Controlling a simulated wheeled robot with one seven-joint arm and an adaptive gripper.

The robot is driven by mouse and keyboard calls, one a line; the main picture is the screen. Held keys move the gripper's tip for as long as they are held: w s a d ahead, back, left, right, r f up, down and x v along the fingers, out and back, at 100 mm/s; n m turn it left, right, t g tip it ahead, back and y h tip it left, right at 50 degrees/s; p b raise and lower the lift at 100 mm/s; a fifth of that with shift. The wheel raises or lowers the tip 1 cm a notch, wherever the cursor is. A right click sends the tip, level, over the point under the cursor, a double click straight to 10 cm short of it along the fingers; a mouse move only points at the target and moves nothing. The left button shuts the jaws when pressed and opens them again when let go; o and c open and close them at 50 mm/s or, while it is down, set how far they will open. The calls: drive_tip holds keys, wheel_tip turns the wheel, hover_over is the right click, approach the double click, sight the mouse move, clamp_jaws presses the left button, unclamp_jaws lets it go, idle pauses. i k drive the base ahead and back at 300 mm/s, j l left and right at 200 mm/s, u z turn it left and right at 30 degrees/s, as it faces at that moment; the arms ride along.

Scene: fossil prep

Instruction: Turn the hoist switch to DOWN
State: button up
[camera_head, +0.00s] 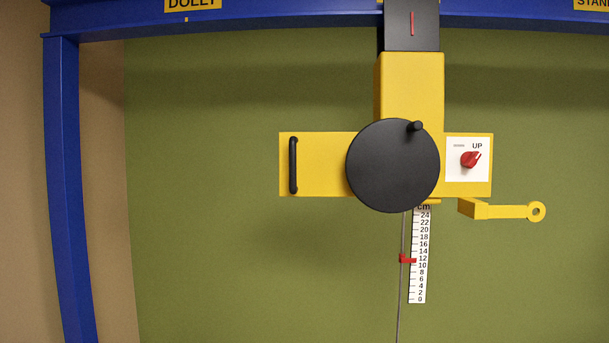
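The hoist switch (469,160) is a red knob on a white plate (455,174) at the right side of the yellow hoist body. The word UP is printed above the knob, at the upper right of the plate. The knob's pointer is tilted up and to the right, toward UP. A small grey mark sits at the plate's upper left; no DOWN label is readable. My gripper is not in view, and nothing touches the switch.
A black wheel (392,166) with a crank knob is just left of the plate. A black handle (293,165) is farther left. A yellow arm with a ring (510,211) juts out below right. A cm scale (418,256) with a red marker (407,259) near 12 hangs below. A blue frame (65,180) stands left.

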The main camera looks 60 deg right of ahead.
sight(469, 159)
drive_tip(key=z, duration=2.55)
